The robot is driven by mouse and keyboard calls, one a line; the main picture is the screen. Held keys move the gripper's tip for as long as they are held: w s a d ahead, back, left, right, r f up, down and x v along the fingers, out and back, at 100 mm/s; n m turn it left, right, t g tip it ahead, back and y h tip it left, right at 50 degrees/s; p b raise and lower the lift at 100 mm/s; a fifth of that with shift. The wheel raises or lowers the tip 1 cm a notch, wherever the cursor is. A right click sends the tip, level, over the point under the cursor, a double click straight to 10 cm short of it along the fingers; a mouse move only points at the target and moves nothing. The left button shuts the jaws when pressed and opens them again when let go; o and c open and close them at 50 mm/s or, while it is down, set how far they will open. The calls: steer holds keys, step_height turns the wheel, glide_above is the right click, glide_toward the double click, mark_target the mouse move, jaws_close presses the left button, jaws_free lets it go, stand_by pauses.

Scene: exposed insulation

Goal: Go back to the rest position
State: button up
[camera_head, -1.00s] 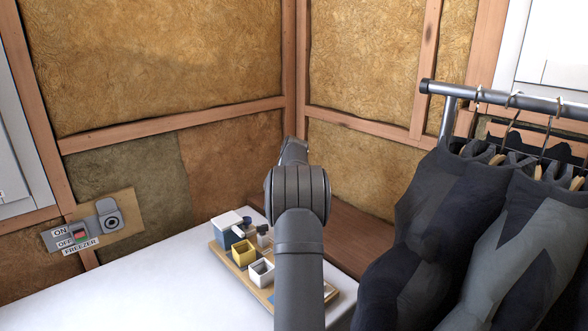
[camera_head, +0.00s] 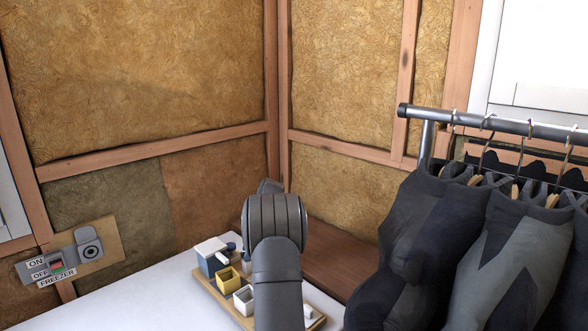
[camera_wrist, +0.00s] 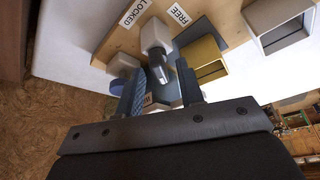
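My gripper (camera_wrist: 160,72) shows in the wrist view with its two fingers apart, one at the left and one at the right. No held object is clear between them. Behind the fingers is a wooden board (camera_wrist: 115,38) with a white-and-grey lever part (camera_wrist: 156,38), a blue-grey block and a yellow open box (camera_wrist: 203,62). In the head view my arm stands in front of the board (camera_head: 216,290) and hides part of it. The gripper itself is hidden there behind my arm.
The board lies on a white table (camera_head: 145,300). A freezer switch panel (camera_head: 80,257) is on the left wall. Dark clothes (camera_head: 420,240) hang from a metal rail (camera_head: 490,122) close at the right. Insulated walls with wooden beams meet behind my arm. The table's left part is clear.

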steer(key=s+v, duration=0.1)
steer(key=v, duration=0.6)
steer(key=x, duration=0.4)
steer(key=w+x, duration=0.1)
steer(key=x, duration=0.2)
steer(key=shift+s+m+t, duration=0.1)
steer(key=shift+m+t, duration=0.2)
steer(key=shift+m, duration=0.4)
steer(key=m+t, duration=0.1)
steer(key=m, duration=0.2)
steer(key=shift+m, duration=0.3)
steer(key=m+t, duration=0.1)
steer(key=m, duration=0.2)
steer(key=m+t+h, duration=0.1)
steer(key=m, duration=0.2)
steer(key=shift+s+a+m+t, duration=0.1)
steer(key=shift+s+m+t, duration=0.1)
steer(key=shift+m+t, duration=0.15)
steer(key=v, duration=1.7)
steer(key=shift+a+r, duration=0.1)
